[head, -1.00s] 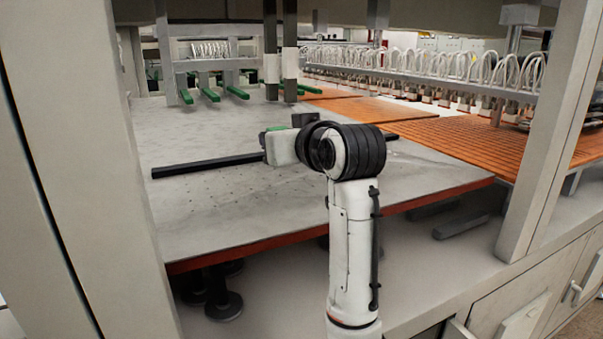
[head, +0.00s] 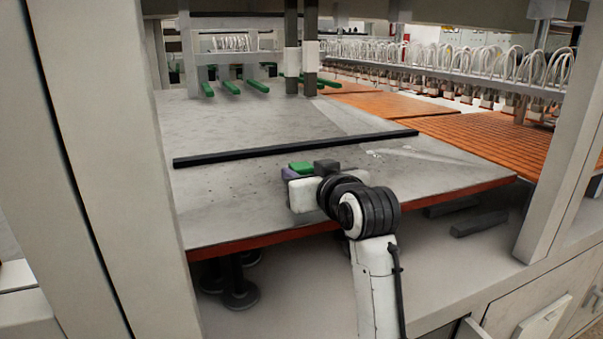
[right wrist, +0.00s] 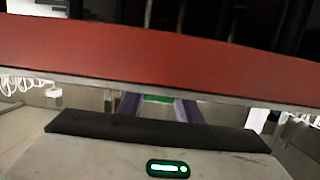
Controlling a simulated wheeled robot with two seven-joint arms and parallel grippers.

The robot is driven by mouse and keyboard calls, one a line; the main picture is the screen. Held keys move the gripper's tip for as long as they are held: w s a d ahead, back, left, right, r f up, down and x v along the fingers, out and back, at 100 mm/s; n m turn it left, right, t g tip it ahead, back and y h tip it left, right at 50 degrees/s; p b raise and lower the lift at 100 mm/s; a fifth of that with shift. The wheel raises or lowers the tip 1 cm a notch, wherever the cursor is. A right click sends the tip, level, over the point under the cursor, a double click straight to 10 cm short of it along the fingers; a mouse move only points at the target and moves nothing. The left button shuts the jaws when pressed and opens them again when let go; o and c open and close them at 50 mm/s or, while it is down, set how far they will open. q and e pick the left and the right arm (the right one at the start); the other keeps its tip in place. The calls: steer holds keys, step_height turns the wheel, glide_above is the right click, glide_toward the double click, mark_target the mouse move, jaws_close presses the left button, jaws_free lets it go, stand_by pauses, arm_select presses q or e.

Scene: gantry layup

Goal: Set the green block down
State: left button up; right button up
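The green block (head: 301,167) is at my right gripper (head: 308,170), near the front edge of the grey table (head: 230,205). A purple finger shows on its left and a dark part on its right. In the right wrist view the green block (right wrist: 158,99) shows as a thin strip between the two purple fingers (right wrist: 158,107), which close on it. The red table edge (right wrist: 160,50) crosses that view above it. I cannot tell whether the block touches the tabletop. My left gripper is not in view.
A long black bar (head: 300,147) lies across the table behind the gripper. Several green bars (head: 231,87) are at the back left. Orange slatted panels (head: 470,135) lie to the right, and a grey frame post (head: 562,130) stands at the right. The tabletop left of the gripper is clear.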

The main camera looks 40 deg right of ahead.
steer(key=o, duration=0.4)
steer(key=shift+r, duration=0.1)
steer(key=v, duration=0.7)
steer(key=shift+s+a+r, duration=0.1)
steer(key=shift+s+r, duration=0.05)
steer(key=b, duration=0.5)
steer(key=shift+s+a+f+b, duration=0.1)
steer(key=shift+a+f+b, duration=0.05)
steer(key=shift+f+b, duration=0.15)
steer(key=b+v, duration=0.2)
steer(key=b, duration=0.3)
steer(key=shift+s+b, duration=0.1)
steer(key=shift+b, duration=0.2)
steer(key=shift+s+r+p, duration=0.25)
steer(key=shift+r+p, duration=0.1)
steer(key=shift+r, duration=0.1)
steer(key=shift+s+r, duration=0.15)
steer(key=shift+s, duration=0.35)
steer(key=shift+s+a+b, duration=0.15)
steer(key=shift+s+b, duration=0.15)
